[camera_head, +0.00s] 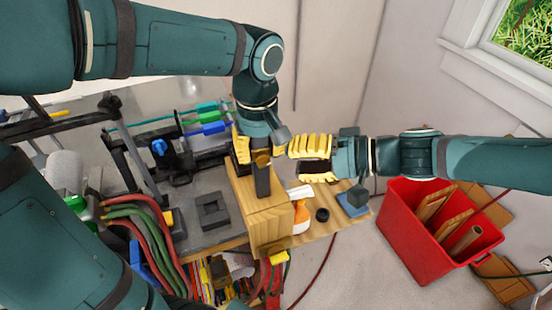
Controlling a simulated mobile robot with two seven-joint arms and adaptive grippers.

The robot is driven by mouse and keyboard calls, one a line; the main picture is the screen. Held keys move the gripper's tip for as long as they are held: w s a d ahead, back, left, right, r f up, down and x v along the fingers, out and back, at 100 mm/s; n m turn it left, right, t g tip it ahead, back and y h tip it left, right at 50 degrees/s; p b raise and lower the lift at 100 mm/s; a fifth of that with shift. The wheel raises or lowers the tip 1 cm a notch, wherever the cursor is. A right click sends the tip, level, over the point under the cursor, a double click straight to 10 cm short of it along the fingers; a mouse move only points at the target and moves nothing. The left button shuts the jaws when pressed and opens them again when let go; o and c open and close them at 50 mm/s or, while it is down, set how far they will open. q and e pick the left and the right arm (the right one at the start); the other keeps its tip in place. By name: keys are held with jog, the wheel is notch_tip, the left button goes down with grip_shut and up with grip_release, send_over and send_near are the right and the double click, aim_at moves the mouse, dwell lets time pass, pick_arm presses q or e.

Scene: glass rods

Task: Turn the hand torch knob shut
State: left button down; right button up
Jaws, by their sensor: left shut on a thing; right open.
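My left gripper (252,156) comes down from above over the wooden block at the bench's right end. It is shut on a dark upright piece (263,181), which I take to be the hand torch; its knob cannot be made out. My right gripper (310,161) reaches in from the right with its yellow fingers spread one above the other. It is open, close to the right of the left gripper. A dark part shows between its fingers, and I cannot tell whether it belongs to the gripper.
A wooden block (264,225) stands below the grippers. Beside it are an orange-and-white bottle (301,217), a small black ring (322,214) and a blue-grey block (356,197) on a wooden board (327,234). A red bin (408,237) stands right. Hoses (128,212) hang left.

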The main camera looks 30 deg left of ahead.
aim_at(263, 162)
jog(key=x, duration=0.4)
jog(key=shift+s+a+f, duration=0.1)
jog(key=shift+a+f, duration=0.05)
jog(key=shift+a, duration=0.2)
grip_shut()
